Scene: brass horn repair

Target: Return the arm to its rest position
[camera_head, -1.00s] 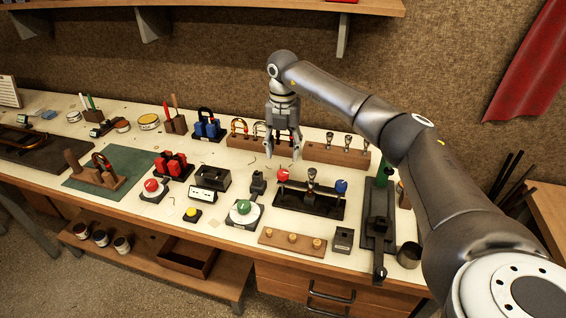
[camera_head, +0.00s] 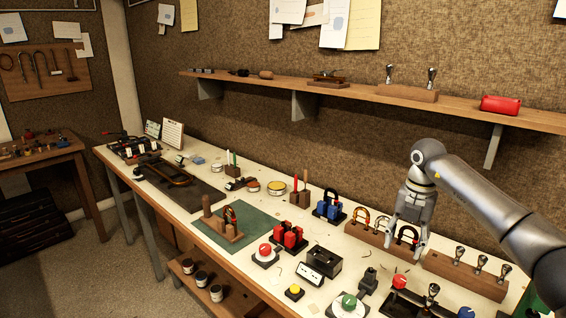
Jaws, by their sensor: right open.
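My right arm (camera_head: 490,210) comes in from the right edge. Its gripper (camera_head: 404,248) points down over the workbench (camera_head: 345,262), with its two fingers apart and nothing held between them. From this angle the fingers overlap the right end of a wooden rack (camera_head: 366,234) that holds horseshoe-shaped pieces. One dark horseshoe piece (camera_head: 408,233) shows between the fingers. I cannot tell whether the fingers touch the rack. My left gripper is not in view.
A second wooden rack with metal-topped pegs (camera_head: 465,274) stands close right of the gripper. A blue-and-black holder (camera_head: 329,207) and red blocks (camera_head: 289,236) stand left. A wall shelf (camera_head: 350,95) with a red roll (camera_head: 507,105) runs above the bench.

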